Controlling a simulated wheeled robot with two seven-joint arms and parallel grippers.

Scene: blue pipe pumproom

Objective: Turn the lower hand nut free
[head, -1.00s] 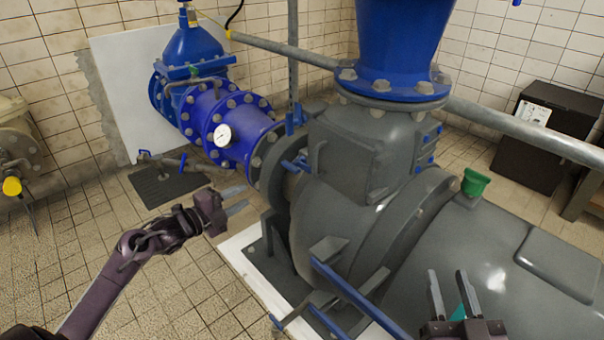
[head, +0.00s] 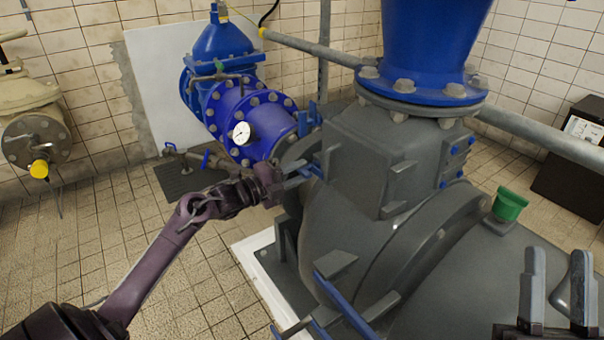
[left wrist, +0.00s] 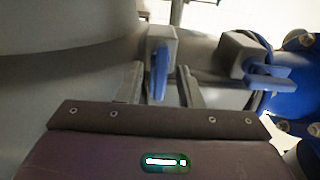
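The lower hand nut is blue and wing-like, on a grey lug of the pump casing; in the head view (head: 314,170) it is at my left fingertips. In the left wrist view the blue nut (left wrist: 160,70) stands between the finger ends, with a gap visible beside them. My left gripper (head: 298,177) is open around it; its fingers also show in the left wrist view (left wrist: 159,84). Contact cannot be told. Another blue hand nut (head: 306,120) sits higher; one on a grey block shows at right in the left wrist view (left wrist: 268,76). My right gripper (head: 557,278) is open and empty.
The grey pump casing (head: 380,170) fills the middle and right. A blue pipe with a gauge (head: 241,133) is behind my left gripper. A blue bar (head: 345,305) and a green cup-shaped part (head: 509,204) stick out. Tiled floor (head: 130,225) is open at left.

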